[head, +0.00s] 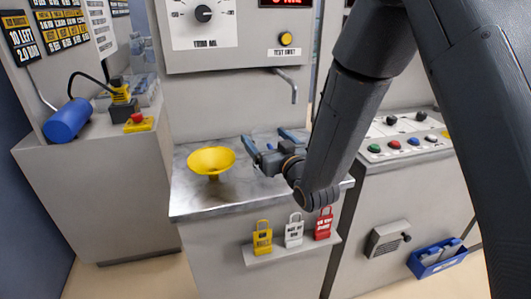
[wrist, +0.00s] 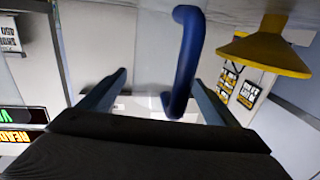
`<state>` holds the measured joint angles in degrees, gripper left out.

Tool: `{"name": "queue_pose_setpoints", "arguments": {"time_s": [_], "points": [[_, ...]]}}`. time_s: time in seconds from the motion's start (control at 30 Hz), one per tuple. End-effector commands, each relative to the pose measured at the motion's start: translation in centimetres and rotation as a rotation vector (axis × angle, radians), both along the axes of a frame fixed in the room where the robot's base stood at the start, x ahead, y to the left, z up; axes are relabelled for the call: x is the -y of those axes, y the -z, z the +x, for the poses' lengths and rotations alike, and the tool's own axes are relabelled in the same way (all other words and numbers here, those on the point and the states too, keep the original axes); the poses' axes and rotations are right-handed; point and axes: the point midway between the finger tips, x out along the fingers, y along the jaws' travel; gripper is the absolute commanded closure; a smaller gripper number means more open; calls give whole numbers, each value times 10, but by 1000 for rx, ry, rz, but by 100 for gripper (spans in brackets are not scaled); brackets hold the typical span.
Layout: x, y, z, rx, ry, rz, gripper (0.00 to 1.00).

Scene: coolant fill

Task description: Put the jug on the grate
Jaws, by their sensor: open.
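In the wrist view a thick blue curved bar (wrist: 185,60), which looks like the jug's handle, reaches between the fingers, nearer the right one. I cannot clearly make out a jug body around it; it may be pale or see-through. My gripper (head: 268,142) is open over the steel counter in the head view, right of the yellow funnel. Its two spread fingers also show in the wrist view (wrist: 158,80), not closed on the bar. I cannot pick out a grate for certain in either view.
The yellow funnel (head: 212,160) stands on the steel counter (head: 195,195). A bent spout (head: 288,86) hangs from the machine above. Yellow, white and red padlock tags (head: 293,232) sit on a front ledge. A button panel (head: 405,140) lies right, a blue cylinder (head: 68,120) left.

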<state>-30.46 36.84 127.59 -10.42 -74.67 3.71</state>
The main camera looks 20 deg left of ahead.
Motion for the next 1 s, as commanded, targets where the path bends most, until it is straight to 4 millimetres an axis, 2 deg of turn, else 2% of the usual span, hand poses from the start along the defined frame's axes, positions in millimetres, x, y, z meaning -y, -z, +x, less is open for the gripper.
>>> {"name": "queue_pose_setpoints", "arguments": {"time_s": [0.03, 0.3, 0.4, 0.77, 1.0], "points": [[0, 0, 0, 0, 0, 0, 20], [0, 0, 0, 0, 0, 0, 65], [0, 0, 0, 1, 0, 1, 79], [0, -7, 0, 2, -1, 1, 79], [0, -38, 0, 6, -1, 2, 79]]}}
